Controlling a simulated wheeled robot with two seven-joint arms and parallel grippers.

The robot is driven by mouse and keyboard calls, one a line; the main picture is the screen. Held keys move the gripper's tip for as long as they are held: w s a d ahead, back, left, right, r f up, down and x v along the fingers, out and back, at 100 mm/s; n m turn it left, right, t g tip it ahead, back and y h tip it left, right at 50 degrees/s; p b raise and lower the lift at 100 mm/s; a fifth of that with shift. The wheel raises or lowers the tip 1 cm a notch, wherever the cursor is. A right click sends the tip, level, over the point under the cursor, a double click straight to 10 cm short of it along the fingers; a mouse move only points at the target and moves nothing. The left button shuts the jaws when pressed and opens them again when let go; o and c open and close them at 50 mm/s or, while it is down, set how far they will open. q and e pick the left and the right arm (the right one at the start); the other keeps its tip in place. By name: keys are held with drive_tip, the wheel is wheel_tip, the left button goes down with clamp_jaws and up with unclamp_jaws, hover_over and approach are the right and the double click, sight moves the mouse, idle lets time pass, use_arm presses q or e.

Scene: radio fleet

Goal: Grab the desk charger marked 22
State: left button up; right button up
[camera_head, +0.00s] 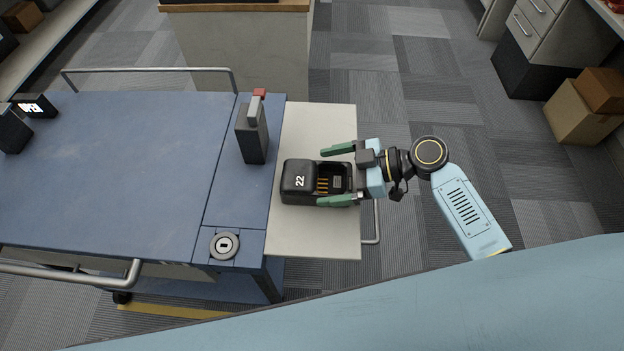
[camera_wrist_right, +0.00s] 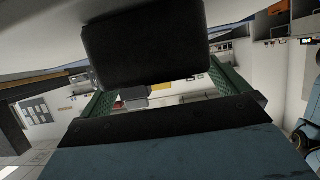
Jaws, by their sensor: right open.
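The desk charger marked 22 (camera_head: 297,182) is a black block with an open pocket and brass contacts. It sits on the pale side shelf of the blue cart. My right gripper (camera_head: 338,175) comes in from the right with its green fingers open, one on the far side and one on the near side of the charger. Whether the fingers touch it I cannot tell. In the right wrist view the black charger (camera_wrist_right: 145,48) fills the upper middle, with the green fingers (camera_wrist_right: 155,90) to either side. My left gripper is not in view.
The pale shelf (camera_head: 315,238) is bare around the charger. A dark upright device with a red top (camera_head: 252,137) stands on the blue cart (camera_head: 120,170), left of the shelf. A round lock (camera_head: 225,245) is at the cart's near corner. Cardboard boxes (camera_head: 580,115) are at far right.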

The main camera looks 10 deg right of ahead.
drive_tip(key=shift+x, duration=1.15)
drive_tip(key=c, duration=1.1)
